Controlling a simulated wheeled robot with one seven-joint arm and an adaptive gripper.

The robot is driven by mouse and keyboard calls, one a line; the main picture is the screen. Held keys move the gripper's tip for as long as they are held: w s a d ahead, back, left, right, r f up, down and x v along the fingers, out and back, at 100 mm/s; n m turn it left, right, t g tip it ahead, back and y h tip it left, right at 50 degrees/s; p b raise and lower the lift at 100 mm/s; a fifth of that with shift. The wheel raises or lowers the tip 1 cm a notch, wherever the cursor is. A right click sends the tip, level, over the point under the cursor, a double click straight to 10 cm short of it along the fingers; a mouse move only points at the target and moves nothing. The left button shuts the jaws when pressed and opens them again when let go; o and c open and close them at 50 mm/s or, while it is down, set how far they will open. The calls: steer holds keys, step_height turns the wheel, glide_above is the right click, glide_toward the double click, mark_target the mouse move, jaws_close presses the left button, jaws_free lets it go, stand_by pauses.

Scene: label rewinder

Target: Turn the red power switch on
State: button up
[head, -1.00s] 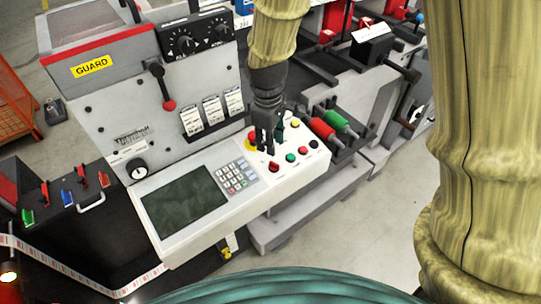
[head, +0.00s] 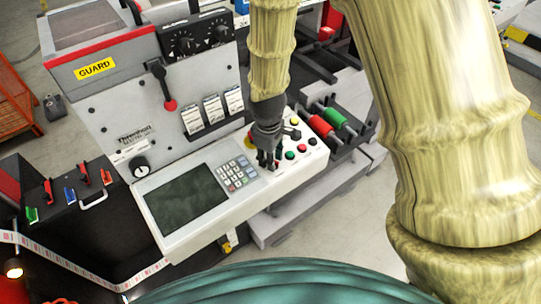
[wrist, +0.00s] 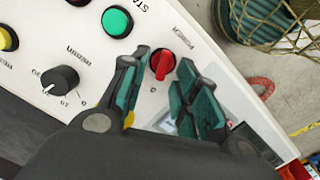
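The red power switch (wrist: 162,64) is a small red rotary knob on the white control panel (wrist: 215,95). In the wrist view it lies between my gripper's two fingertips (wrist: 163,75), with a gap visible on each side. The printed word POWER stands beside it, with a 0 mark near it. In the head view my gripper (head: 268,160) points down over the lower edge of the button area, and it hides most of the switch. My gripper is open around the switch; whether a finger touches it cannot be told.
A green button (wrist: 117,21) and a black dial (wrist: 60,80) sit near the switch. In the head view, a keypad (head: 236,175) and dark screen (head: 187,199) lie to the left. Red and green rollers (head: 322,125) stand to the right.

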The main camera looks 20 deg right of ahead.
steer(key=shift+f, duration=0.1)
steer(key=shift+c, duration=0.4)
jaws_close()
steer(key=m, duration=0.3)
steer(key=m+p, duration=0.1)
steer(key=shift+w+d+m+y, duration=0.2)
steer(key=shift+d+m+y, duration=0.05)
steer(key=shift+m+y, duration=0.05)
steer(key=m, duration=0.3)
steer(key=m+p, duration=0.1)
steer(key=m, duration=0.1)
steer(key=shift+w+d+y, duration=0.1)
steer(key=shift+d+y, duration=0.25)
steer(key=shift+y, duration=0.05)
steer(key=shift+m, duration=0.3)
steer(key=shift+o, duration=0.4)
jaws_free()
steer(key=shift+g, duration=0.3)
